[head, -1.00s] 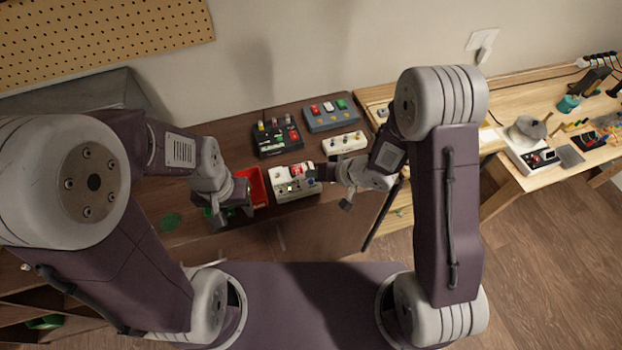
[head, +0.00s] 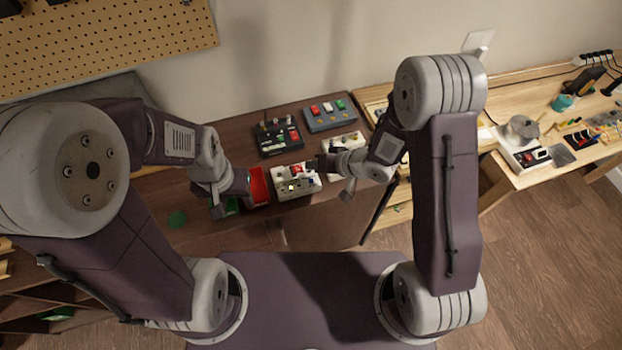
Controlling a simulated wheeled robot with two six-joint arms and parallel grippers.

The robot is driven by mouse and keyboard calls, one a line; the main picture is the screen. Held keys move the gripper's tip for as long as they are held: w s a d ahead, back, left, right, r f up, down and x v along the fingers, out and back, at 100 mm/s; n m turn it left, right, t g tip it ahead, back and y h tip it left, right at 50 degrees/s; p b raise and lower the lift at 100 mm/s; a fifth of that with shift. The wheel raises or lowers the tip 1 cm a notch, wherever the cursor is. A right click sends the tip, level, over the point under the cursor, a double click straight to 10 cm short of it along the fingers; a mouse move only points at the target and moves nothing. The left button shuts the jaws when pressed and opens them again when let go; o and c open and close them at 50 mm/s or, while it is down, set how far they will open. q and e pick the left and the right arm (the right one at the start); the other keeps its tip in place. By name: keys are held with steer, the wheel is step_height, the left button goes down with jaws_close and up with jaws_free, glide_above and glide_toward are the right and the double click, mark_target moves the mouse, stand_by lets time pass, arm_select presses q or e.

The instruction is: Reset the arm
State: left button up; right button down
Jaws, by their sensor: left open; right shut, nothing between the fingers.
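My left gripper (head: 226,198) is at the end of the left arm, above the front part of the dark brown bench, next to a red tray (head: 258,186). It is open and I see nothing held in it. My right gripper (head: 324,165) is shut and empty, with its tip close to a white pedal box (head: 296,187) that has a red part on top. From this view I cannot tell whether the tip touches the box.
A light wooden bench (head: 548,160) with tools is at right.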

steer(key=shift+d, duration=0.1)
steer(key=w+d+r+m+t+h+b, duration=0.1)
steer(key=w+d+r+m+t+h, duration=0.3)
steer(key=d+r, duration=0.65)
steer(key=s+d+f+g+h, duration=0.1)
steer(key=s+d+g, duration=0.1)
steer(key=s, duration=0.4)
steer(key=s+d+f+n+g+h, duration=0.1)
steer(key=s+d+f+g, duration=0.1)
steer(key=s, duration=0.4)
steer(key=s+d+f+n+g+h, duration=0.1)
steer(key=s+d+f+g, duration=0.1)
steer(key=s+g, duration=0.2)
steer(key=shift+s+d, duration=0.15)
steer(key=shift+s, duration=0.95)
